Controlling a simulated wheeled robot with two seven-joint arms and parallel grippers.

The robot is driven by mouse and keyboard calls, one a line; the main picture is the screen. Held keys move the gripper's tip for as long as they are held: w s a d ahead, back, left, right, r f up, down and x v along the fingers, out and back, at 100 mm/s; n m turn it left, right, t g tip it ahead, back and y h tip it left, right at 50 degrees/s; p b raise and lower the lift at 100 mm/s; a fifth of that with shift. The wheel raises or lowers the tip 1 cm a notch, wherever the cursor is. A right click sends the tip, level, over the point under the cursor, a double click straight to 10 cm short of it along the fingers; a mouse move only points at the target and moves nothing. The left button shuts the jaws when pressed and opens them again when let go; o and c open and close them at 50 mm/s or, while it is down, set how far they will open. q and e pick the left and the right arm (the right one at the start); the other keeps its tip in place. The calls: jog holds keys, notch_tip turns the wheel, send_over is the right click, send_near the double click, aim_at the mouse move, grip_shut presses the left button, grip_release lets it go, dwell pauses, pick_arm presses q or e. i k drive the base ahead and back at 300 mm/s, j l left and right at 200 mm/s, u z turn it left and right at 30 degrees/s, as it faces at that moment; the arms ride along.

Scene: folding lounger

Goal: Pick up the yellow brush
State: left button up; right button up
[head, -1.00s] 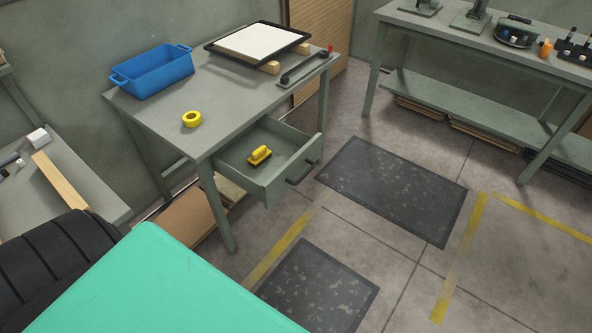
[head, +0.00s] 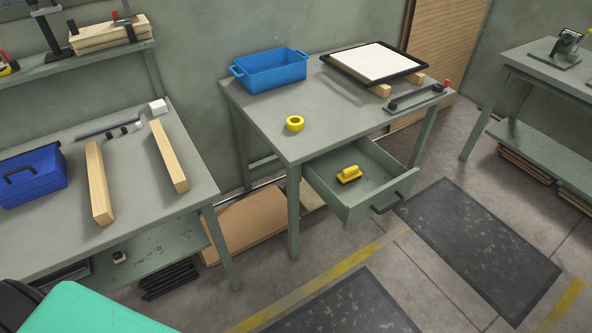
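The yellow brush (head: 349,174) lies in the open drawer (head: 352,205) of the grey-green table (head: 300,143). It has a yellow handle on top and a dark underside, and it rests near the drawer's middle, closer to the table side. The drawer is pulled out toward the lower right, with a dark handle on its front. Neither of my grippers shows in the head view.
On the table are a blue bin (head: 270,71), a yellow tape roll (head: 295,123), a black-framed white panel (head: 374,62) on wooden blocks and a dark clamp-like tool (head: 416,97). A left bench (head: 140,205) holds wooden bars and a blue toolbox (head: 33,176). Dark mats (head: 480,245) lie on open floor.

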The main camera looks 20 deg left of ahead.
aim_at(350, 175)
jog(key=u, duration=2.55)
jog(key=z, duration=2.35)
jog(key=i+l+u, duration=0.2)
jog(key=u, duration=0.25)
jog(key=i+l+u, duration=0.15)
jog(key=l+u, duration=0.25)
jog(key=i+l+u, duration=0.1)
jog(key=l+u, duration=0.35)
jog(key=j, duration=0.1)
